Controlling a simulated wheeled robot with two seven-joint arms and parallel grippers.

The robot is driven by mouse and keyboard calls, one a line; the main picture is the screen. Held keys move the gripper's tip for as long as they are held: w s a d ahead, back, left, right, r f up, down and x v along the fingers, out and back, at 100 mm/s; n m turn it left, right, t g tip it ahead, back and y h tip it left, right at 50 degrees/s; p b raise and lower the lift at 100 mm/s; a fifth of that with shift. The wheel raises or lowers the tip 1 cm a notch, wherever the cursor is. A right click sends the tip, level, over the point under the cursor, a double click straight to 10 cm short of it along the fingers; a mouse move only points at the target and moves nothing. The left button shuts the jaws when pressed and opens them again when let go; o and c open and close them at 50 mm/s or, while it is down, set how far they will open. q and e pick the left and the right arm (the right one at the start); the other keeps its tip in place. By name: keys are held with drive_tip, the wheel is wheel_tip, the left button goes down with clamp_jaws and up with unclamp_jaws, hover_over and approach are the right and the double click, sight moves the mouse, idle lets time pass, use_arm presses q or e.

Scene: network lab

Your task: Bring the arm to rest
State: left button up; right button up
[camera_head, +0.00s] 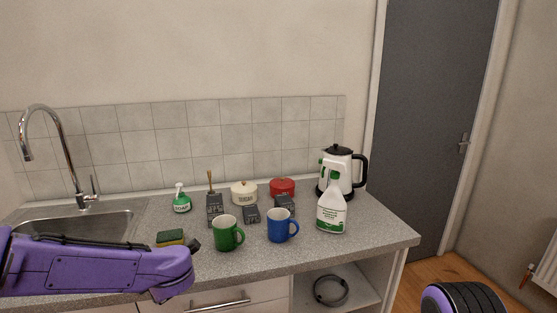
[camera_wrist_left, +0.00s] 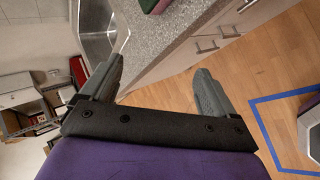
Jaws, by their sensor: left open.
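My left arm (camera_head: 95,268) reaches in from the left in the head view, in front of the sink and the counter's front edge. Beyond the fingers are the counter's edge, the cabinet front and the wooden floor. My right gripper is not in view.
The counter (camera_head: 370,242) holds a green mug (camera_head: 226,236), a blue mug (camera_head: 279,228), a sponge (camera_head: 170,238), a spray bottle (camera_head: 331,212), a kettle (camera_head: 345,165) and a soap bottle (camera_head: 181,203). The sink (camera_head: 120,222) and tall faucet (camera_head: 62,150) are at left.

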use_arm(q)
drive_tip(key=s+d+f+m+t+h, duration=0.1)
drive_tip(key=s+f+m, duration=0.55)
drive_tip(key=f, duration=0.45)
drive_tip(key=s+d+f+m+t+h, duration=0.1)
drive_tip(key=s+d+f+m+h, duration=0.1)
drive_tip(key=s+f+m, duration=0.7)
drive_tip(key=s+a+f+m+g, duration=0.1)
drive_tip(key=s+f+m+g, duration=0.1)
drive_tip(key=s+f, duration=0.4)
drive_tip(key=s+a+f+m+g, duration=0.2)
drive_tip(key=s+f, duration=0.4)
drive_tip(key=s, duration=0.5)
drive_tip(key=shift+a+m+g+h+b, duration=0.2)
drive_tip(key=shift+m+g+h+b, duration=0.25)
drive_tip(key=shift+m, duration=0.4)
drive_tip(key=shift+s, duration=0.1)
